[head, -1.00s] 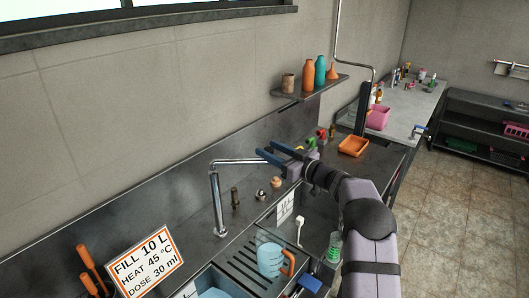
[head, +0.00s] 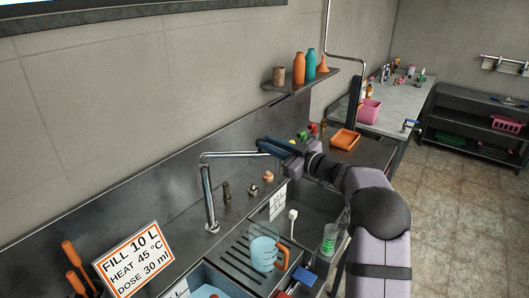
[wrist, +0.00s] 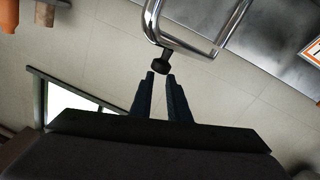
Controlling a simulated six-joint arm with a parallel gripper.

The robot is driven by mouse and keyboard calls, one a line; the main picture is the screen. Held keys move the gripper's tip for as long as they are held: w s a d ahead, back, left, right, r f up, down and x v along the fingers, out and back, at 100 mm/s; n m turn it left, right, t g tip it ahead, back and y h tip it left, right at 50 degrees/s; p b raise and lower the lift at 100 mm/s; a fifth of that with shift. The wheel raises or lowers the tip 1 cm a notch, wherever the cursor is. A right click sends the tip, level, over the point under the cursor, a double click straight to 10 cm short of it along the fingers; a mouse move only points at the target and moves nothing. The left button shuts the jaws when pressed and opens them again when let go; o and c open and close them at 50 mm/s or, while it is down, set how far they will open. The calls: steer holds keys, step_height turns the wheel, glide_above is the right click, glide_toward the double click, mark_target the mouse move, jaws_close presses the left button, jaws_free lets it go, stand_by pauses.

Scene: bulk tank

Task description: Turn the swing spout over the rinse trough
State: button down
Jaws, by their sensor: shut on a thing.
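The swing spout (head: 232,155) is a chrome tube on an upright post (head: 209,195) behind the sinks. Its arm runs to the right, along the back wall, and it crosses the top of the wrist view (wrist: 152,22). My gripper (head: 264,148) is shut on the spout's outer end. In the wrist view a dark knob (wrist: 160,67) under the tube sits at the tips of my gripper (wrist: 161,76). A sunken metal basin (head: 318,205) lies right of the slatted drainer; I cannot tell if it is the rinse trough. My arm hides part of it.
A clear blue jug (head: 263,254) with an orange handle stands on the slatted drainer (head: 231,268). Small fittings (head: 227,193) stand on the ledge right of the post. A sign (head: 133,261) stands at the left. A shelf (head: 305,80) with bottles is above, and an orange tray (head: 344,139) beyond.

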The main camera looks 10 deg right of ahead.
steer(key=s+d+n+h+b, duration=0.2)
steer(key=s+n+b, duration=0.5)
steer(key=s+n, duration=0.55)
steer(key=w+a+p, duration=0.3)
steer(key=w+p, duration=0.4)
steer(key=w, duration=0.5)
steer(key=shift+a+f+t, duration=0.3)
steer(key=shift+a+f, duration=0.05)
steer(key=shift+f, duration=0.05)
steer(key=w, duration=0.2)
steer(key=w+d+p, duration=0.1)
steer(key=w, duration=0.2)
steer(key=shift+w+d+p, duration=0.1)
steer(key=shift+w+p, duration=0.15)
steer(key=shift+p, duration=0.05)
steer(key=shift+s, duration=0.15)
